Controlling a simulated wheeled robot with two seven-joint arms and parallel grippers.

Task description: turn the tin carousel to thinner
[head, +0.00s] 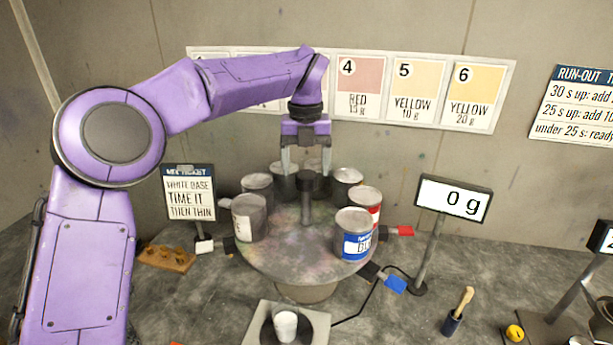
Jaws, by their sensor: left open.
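The tin carousel (300,250) is a round, paint-stained turntable with a dark centre post (307,200). Several tins stand around its rim: a blue-labelled tin (354,238) at front right, a red-labelled tin (367,203) at right, a pale-labelled tin (248,220) at front left, and grey tins behind. I cannot tell which tin is thinner, as the labels are partly turned away. My left gripper (306,168) points down, open, above the back of the carousel near the post, its fingers in front of the back tins. My right gripper is out of view.
A scale (320,325) with a white cup (286,326) stands in front; its display (453,199) reads 0 g. A ticket sign (189,193) stands at left. Coloured tabs, red (400,231) and blue (395,284), stick out around the carousel.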

